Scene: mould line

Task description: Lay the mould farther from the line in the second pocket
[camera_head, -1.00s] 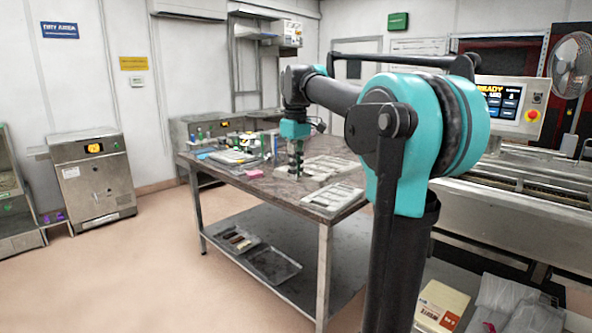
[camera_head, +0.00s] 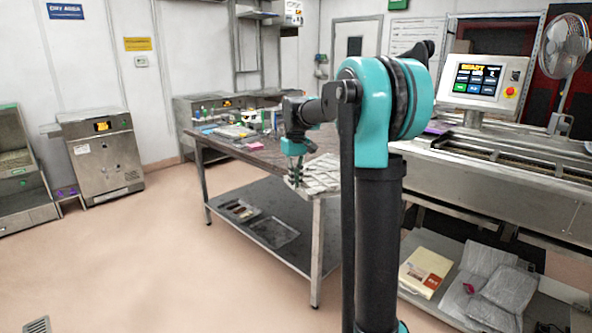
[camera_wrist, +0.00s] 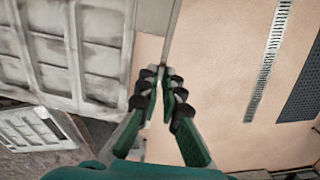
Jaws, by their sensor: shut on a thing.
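My gripper (camera_head: 297,180) is at the near right corner of the steel table, its fingers pointing down. In the wrist view its fingers (camera_wrist: 165,80) are close together and shut on a mould, though the contact itself is hard to see. A pale grey mould (camera_wrist: 103,60) with rectangular cavities looms large beside the fingers at the left. A second, smaller-looking mould (camera_wrist: 35,128) lies at the lower left. In the head view the pale moulds (camera_head: 322,176) overlap and partly hide behind my gripper. I cannot tell which cavity is the second pocket.
The steel line (camera_head: 500,190) with its READY panel (camera_head: 484,79) stands at the right, beyond my arm. The table (camera_head: 262,160) carries small bottles and trays at its back. Bags and a box lie low under the line. Floor at the left is clear.

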